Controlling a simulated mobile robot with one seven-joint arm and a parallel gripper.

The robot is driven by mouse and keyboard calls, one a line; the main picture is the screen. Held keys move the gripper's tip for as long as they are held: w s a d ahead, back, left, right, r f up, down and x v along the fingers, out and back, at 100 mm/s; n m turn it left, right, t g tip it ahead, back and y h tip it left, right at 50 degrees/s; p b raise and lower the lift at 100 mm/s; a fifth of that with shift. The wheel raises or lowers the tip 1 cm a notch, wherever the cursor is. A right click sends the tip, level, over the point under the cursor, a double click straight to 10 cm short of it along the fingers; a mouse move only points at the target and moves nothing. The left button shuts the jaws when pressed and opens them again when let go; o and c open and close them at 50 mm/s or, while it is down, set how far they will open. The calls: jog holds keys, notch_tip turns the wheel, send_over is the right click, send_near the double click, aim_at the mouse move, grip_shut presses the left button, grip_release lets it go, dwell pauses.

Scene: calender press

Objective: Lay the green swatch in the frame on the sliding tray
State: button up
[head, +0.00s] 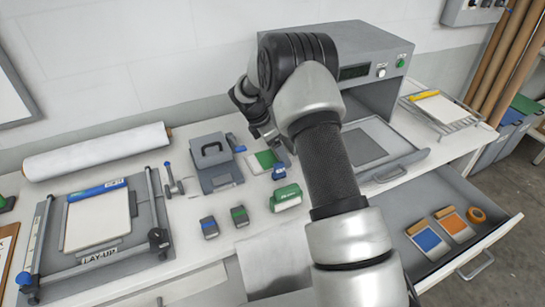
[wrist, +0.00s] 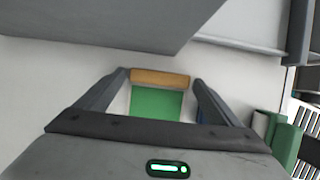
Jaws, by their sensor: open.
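The green swatch (head: 265,160) lies on the white worktop, partly hidden behind my gripper and a blue object. In the wrist view the green swatch (wrist: 156,103) has a tan strip (wrist: 160,77) along its far edge. My gripper (wrist: 161,80) is open, with a finger on either side of the swatch; it is not clear whether either touches it. In the head view my gripper (head: 268,143) is low over the worktop, left of the press. The sliding tray (head: 408,160) is out in front of the press (head: 370,95), with a darker grey framed area (head: 362,146) on it.
A green-and-white block (head: 286,198) and a grey box (head: 213,165) stand nearby. A lay-up board (head: 97,220) is at left.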

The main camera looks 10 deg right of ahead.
jog(key=c, duration=1)
jog(key=shift+o, duration=0.2)
jog(key=shift+r, duration=0.1)
